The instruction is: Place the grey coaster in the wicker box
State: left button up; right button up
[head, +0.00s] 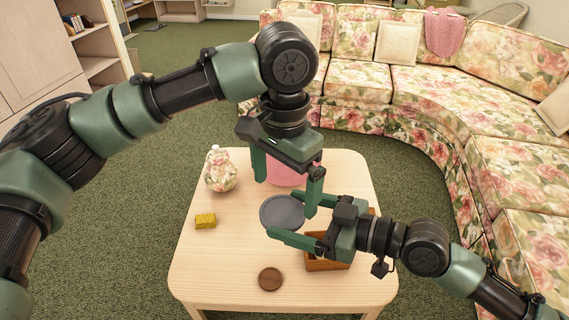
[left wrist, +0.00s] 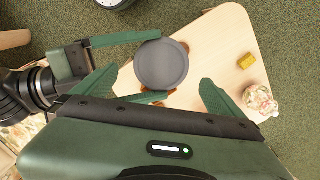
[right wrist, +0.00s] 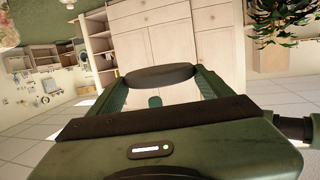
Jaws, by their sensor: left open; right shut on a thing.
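The grey coaster (head: 282,212) is a flat round disc, held above the table by my right gripper (head: 289,218). Its edge sits between the two fingers, which also shows in the left wrist view (left wrist: 161,64) and edge-on in the right wrist view (right wrist: 160,75). The wicker box (head: 328,266) is orange-brown and stands on the table below my right gripper, which hides most of it. In the left wrist view, only small brown parts show around the coaster. My left gripper (head: 286,180) is open and empty, above the table behind the coaster.
The pale wooden table (head: 225,268) also bears a yellow block (head: 205,221), a patterned jar (head: 220,172), a dark brown disc (head: 270,279) and a pink object (head: 284,174) partly behind my left gripper. A floral sofa (head: 430,95) curves around the right and back.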

aim_at(285, 211)
pick_arm(q)
jog(key=shift+f, duration=2.6)
jog(key=c, duration=1.2)
jog(key=shift+c, duration=0.5)
pick_arm(e)
jog(key=o, duration=1.3)
jog(key=shift+d, duration=0.1)
